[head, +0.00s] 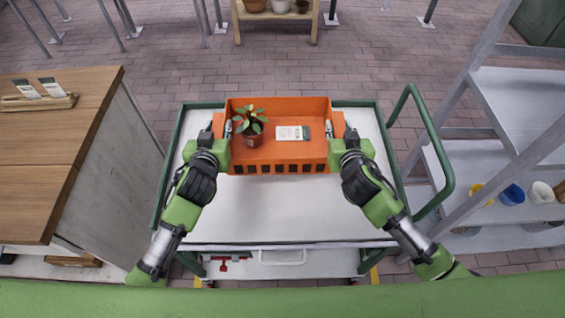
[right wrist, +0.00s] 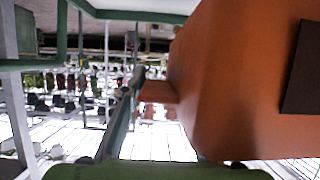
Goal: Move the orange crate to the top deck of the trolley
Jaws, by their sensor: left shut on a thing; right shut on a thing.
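The orange crate (head: 285,155) is over the far half of the white, green-rimmed top deck (head: 280,212) of the trolley in the head view. It looks level; I cannot tell whether it touches the deck. Inside it are a potted plant (head: 252,125) and a white card (head: 292,133). My left gripper (head: 228,130) is shut on the crate's left end. My right gripper (head: 329,130) is shut on its right end. In the right wrist view the crate's orange wall (right wrist: 235,80) fills the right side, beside a gripper finger (right wrist: 128,100).
A wooden counter (head: 55,150) with cards in a holder stands at the left. A grey shelf rack (head: 490,175) with colored pots is at the right, close to the trolley's green handle (head: 440,150). A wooden stand (head: 275,17) with pots is at the back. The near deck is clear.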

